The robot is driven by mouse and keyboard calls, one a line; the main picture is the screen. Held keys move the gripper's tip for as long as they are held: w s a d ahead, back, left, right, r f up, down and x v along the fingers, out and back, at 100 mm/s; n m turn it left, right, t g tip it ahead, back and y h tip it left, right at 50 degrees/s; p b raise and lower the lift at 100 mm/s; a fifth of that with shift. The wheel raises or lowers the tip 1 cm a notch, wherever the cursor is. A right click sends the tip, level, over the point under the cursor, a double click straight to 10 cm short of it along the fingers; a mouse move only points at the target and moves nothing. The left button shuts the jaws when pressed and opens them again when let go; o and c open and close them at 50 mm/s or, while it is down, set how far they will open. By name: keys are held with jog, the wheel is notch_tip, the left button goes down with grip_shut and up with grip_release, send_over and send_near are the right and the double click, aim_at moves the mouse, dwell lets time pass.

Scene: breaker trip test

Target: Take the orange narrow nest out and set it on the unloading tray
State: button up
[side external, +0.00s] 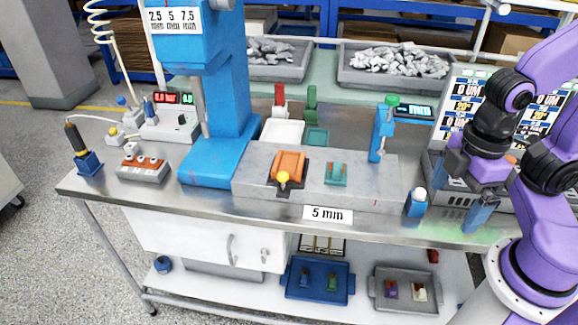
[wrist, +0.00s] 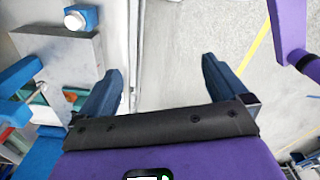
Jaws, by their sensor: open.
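An orange nest (side external: 289,163) sits on a dark base on the grey block (side external: 252,180), with a yellow ball (side external: 283,178) at its front. A teal nest (side external: 336,174) stands to its right on the same block. I cannot tell which tray is the unloading tray; a white tray (side external: 283,131) and a teal tray (side external: 316,137) lie behind the block. My gripper (side external: 463,193) is open and empty at the right, well apart from the orange nest. In the wrist view its blue fingers (wrist: 163,68) are spread with nothing between them.
A blue post with a white cap (side external: 417,203) stands between the block and my gripper. A blue press (side external: 213,100) rises left of the nests and a small blue stand (side external: 383,130) behind right. Blue (side external: 318,280) and grey (side external: 405,291) trays lie on the lower shelf.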

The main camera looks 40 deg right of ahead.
jog(key=w+a+r+n, duration=0.3)
jog(key=w+a, duration=0.3)
jog(key=w, duration=0.3)
notch_tip(320, 180, up, 3)
jog(key=n, duration=1.1)
send_over(290, 158)
notch_tip(290, 158, down, 17)
jog(key=shift+s+f, duration=0.1)
jog(key=shift+s, duration=0.05)
jog(key=c, duration=1.2)
